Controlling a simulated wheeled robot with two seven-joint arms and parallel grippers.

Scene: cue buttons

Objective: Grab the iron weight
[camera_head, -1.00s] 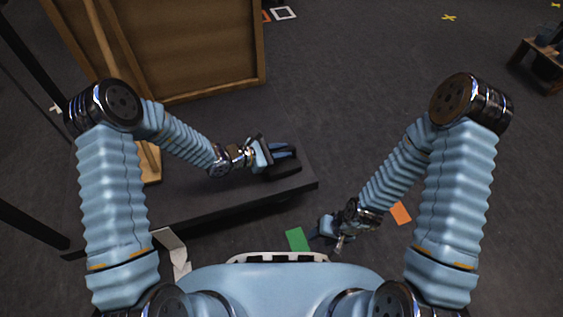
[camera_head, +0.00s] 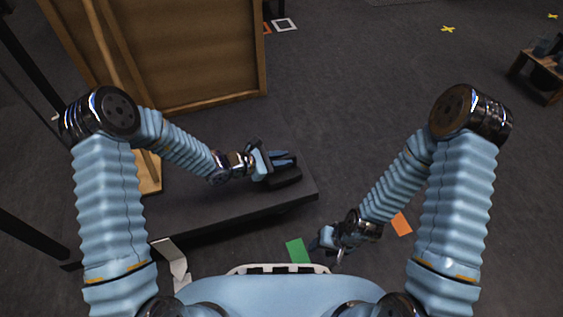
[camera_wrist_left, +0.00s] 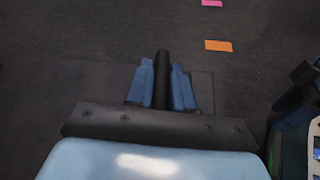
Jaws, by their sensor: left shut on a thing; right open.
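My left gripper (camera_head: 284,166) is over the right end of the low dark table in the head view. Its fingers are shut on a narrow black piece, which I take to be the iron weight. In the left wrist view this iron weight (camera_wrist_left: 162,78) stands between the blue fingertips of the left gripper (camera_wrist_left: 163,88), dark against a dark surface. Its full shape is hidden by the fingers. My right gripper (camera_head: 328,240) is open and empty, low over the floor right of the table, beside a green card.
The dark table (camera_head: 220,216) runs across the left, with a large wooden panel (camera_head: 180,55) behind it. A green card (camera_head: 297,250) and an orange card (camera_head: 401,223) lie on the floor. A small wooden stand (camera_head: 540,72) is at the far right. The middle floor is clear.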

